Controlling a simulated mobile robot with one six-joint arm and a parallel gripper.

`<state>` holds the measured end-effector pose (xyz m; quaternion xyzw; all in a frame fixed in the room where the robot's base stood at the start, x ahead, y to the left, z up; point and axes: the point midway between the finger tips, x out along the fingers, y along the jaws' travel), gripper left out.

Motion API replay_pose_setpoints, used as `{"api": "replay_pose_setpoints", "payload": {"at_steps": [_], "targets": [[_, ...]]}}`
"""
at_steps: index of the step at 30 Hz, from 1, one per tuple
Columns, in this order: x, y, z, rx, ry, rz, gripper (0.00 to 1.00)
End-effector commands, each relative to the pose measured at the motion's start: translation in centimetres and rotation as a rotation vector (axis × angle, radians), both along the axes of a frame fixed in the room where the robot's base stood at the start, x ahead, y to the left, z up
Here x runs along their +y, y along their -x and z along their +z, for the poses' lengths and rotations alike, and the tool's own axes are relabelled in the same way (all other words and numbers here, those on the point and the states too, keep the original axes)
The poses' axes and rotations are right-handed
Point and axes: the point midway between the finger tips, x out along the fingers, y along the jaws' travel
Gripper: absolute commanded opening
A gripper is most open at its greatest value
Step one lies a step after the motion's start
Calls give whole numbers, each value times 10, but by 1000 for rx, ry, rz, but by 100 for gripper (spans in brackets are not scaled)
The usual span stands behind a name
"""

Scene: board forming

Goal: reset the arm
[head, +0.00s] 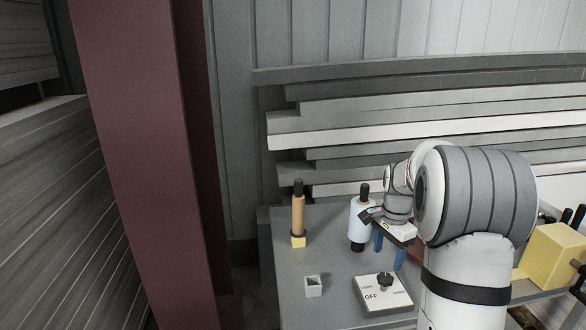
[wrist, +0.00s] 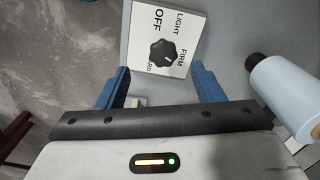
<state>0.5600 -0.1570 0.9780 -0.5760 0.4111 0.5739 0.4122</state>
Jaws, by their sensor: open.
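My gripper (head: 389,252) is open and empty, its two blue fingers pointing down over the grey table (head: 335,265). My arm bends over from the right side of the head view. A white dial panel (head: 372,301) with a black knob (head: 384,281) lies on the table near and below the fingers. In the wrist view, the panel (wrist: 185,22) shows OFF, LIGHT, FIRM and a partly hidden label. The knob (wrist: 163,52) appears between and beyond the open fingers (wrist: 160,88), and nothing is held. The knob's exact setting is hard to tell.
A yellow block (head: 553,257) is at right. Stacked boards (head: 350,135) lie behind; a dark red post (head: 140,150) stands left.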

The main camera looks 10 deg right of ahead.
Motion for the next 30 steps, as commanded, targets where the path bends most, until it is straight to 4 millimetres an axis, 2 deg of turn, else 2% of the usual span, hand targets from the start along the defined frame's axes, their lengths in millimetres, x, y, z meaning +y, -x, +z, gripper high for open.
{"api": "replay_pose_setpoints", "payload": {"at_steps": [5, 9, 15, 21, 25, 30], "targets": [[44, 43, 35, -45, 18, 240, 61], [81, 91, 54, -82, 38, 478, 61], [123, 164, 64, -132, 77, 816, 61], [147, 226, 56, -170, 117, 1095, 61], [154, 247, 50, -183, 134, 1200, 61], [156, 255, 47, -187, 140, 1239, 61]]}}
